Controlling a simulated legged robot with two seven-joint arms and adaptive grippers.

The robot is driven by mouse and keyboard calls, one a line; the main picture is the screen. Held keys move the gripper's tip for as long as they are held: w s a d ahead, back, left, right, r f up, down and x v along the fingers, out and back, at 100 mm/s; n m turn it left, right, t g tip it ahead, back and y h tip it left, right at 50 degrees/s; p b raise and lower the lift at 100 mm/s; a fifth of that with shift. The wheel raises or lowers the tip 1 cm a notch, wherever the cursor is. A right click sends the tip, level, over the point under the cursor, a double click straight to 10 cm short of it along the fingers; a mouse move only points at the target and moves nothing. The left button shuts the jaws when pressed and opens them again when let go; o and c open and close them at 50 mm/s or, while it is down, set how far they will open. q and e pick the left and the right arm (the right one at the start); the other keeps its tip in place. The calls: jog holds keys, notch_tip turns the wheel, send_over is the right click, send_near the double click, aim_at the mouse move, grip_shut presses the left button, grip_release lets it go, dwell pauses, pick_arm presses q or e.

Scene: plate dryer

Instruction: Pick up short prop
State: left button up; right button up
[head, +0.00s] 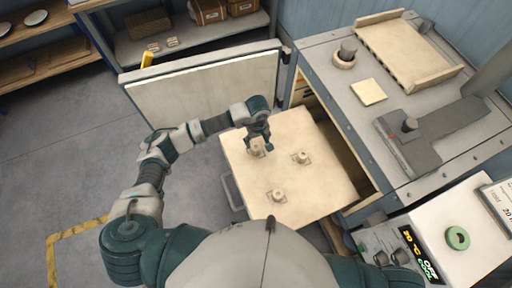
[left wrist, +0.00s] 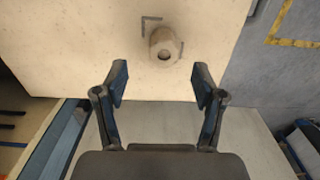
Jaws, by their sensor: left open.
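Three small beige props stand on the pale board (head: 239,172), which is pulled out from the bench: one at the far left (head: 256,148), one at the right (head: 302,158) and one nearer me (head: 278,196). I cannot tell from their heights which is the short one. My left gripper (head: 268,147) is over the board, close beside the far left prop. In the left wrist view the open, empty fingers (left wrist: 161,80) point toward one round prop (left wrist: 165,45) with a dark hole. It stands just beyond the fingertips, beside dark corner marks. My right gripper is not seen.
An open door panel (head: 205,90) stands upright behind the board. The grey bench (head: 330,70) at the right holds a pale tray (head: 405,50), a square tile (head: 369,92) and a dark fixture (head: 430,135). A control panel with a green ring (head: 457,238) is front right.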

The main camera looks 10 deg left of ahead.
aim_at(256, 147)
pick_arm(q)
jog(key=shift+f, duration=0.55)
jog(key=shift+a+f, duration=0.25)
jog(key=shift+f, duration=0.25)
notch_tip(256, 147, down, 4)
jog(key=shift+r+p, duration=0.15)
jog(key=shift+p, duration=0.55)
jog(key=shift+d+f, duration=0.15)
jog(key=shift+f, duration=0.3)
jog(key=shift+c, duration=0.3)
jog(key=shift+a, duration=0.35)
jog(key=c, duration=1.2)
jog(key=shift+c, duration=0.2)
jog(key=shift+d+r, duration=0.1)
jog(key=shift+d, duration=0.05)
